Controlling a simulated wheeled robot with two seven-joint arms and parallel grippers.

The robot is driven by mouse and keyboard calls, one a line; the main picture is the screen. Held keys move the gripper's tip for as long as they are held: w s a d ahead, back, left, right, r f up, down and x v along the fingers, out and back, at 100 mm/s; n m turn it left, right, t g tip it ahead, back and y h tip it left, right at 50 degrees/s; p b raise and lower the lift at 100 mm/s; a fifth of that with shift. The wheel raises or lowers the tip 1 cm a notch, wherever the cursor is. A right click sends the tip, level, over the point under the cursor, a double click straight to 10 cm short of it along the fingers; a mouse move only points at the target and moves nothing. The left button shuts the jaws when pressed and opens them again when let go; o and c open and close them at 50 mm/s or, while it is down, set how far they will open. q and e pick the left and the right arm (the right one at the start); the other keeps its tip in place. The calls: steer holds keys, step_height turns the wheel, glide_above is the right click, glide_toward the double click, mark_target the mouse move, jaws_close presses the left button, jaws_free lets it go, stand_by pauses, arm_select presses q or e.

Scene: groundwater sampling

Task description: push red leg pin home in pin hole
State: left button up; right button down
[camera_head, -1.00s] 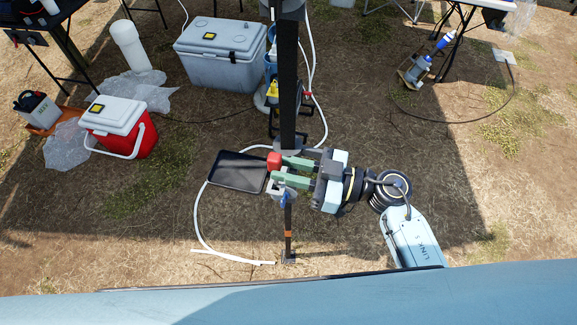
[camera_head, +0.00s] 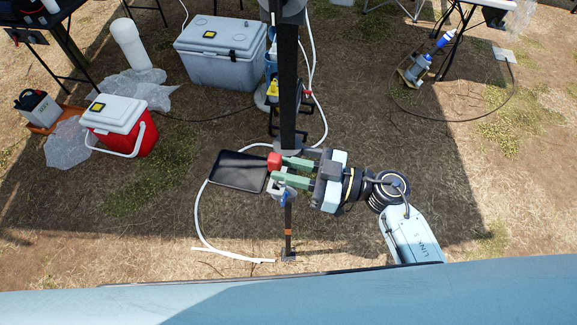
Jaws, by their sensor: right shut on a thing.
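The red leg pin (camera_head: 274,161) shows as a small red block at the tips of my right gripper (camera_head: 281,170), beside the dark upright post (camera_head: 289,95). My right gripper comes in from the right with green fingers and is shut on the red pin. A grey metal bracket (camera_head: 274,190) with a blue part sits just below the fingers, on the lower leg (camera_head: 288,230). The pin hole is hidden behind the gripper, so I cannot tell how deep the pin sits. My left gripper is not in view.
A black tray (camera_head: 238,171) lies left of the gripper, with a white hose (camera_head: 197,215) curving around it. A red cooler (camera_head: 120,128) and a grey cooler (camera_head: 222,55) stand farther back. The ground right of my right arm is mostly clear.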

steer(key=shift+p, duration=0.55)
stand_by(0.6)
steer(key=shift+p, duration=0.45)
step_height(320, 180, down, 7)
steer(key=b, duration=0.4)
stand_by(2.3)
steer(key=shift+r, duration=0.15)
steer(key=shift+r+p, duration=3)
steer(key=shift+p, duration=0.7)
